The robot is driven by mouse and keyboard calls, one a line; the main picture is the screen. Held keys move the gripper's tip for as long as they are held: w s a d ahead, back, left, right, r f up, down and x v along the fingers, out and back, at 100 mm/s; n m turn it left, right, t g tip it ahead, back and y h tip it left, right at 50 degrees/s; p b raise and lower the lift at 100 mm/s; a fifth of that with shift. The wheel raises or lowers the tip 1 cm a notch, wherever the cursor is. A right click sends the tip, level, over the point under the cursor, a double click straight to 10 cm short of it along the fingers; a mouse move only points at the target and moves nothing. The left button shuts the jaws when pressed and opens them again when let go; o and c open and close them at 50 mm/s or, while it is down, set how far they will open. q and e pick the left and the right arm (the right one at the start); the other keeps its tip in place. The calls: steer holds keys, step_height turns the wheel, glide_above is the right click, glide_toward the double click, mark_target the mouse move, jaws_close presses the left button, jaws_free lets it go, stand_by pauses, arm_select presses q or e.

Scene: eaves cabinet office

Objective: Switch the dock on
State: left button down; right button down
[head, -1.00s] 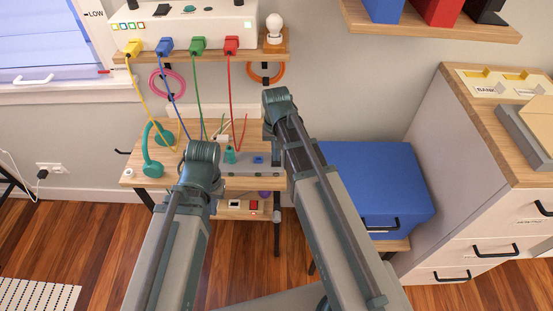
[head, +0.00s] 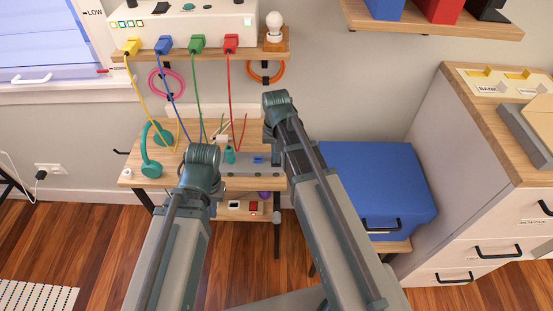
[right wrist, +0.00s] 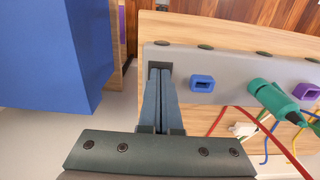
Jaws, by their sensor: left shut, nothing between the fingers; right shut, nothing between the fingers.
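The dock appears to be the grey bar (head: 238,174) on the wooden desk, with a blue port (head: 258,160) and a teal plug (head: 230,156). The right wrist view shows the bar (right wrist: 225,62) close up, with the blue port (right wrist: 202,83), the teal plug (right wrist: 272,97) and a purple port (right wrist: 306,91). My right gripper (right wrist: 161,72) is shut and empty, its tips over a dark recess at the bar's left end. I cannot tell whether they touch it. My left arm ends over the desk in the head view; its fingers are hidden.
Yellow, blue, green and red cables hang from a white box (head: 190,30) on the shelf above. Teal headphones (head: 152,150) stand at the desk's left. A blue box (head: 375,180) stands right of the desk. A red item (head: 253,207) is on the lower shelf.

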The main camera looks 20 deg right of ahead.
steer(key=shift+r, duration=0.1)
step_height(320, 180, up, 7)
steer(key=p, duration=0.7)
steer(key=s+a+n+h, duration=0.1)
steer(key=s+a+n, duration=0.6)
steer(key=s+a, duration=0.3)
steer(key=s, duration=0.4)
steer(key=shift+s+a, duration=0.15)
steer(key=shift+a, duration=0.1)
stand_by(0.3)
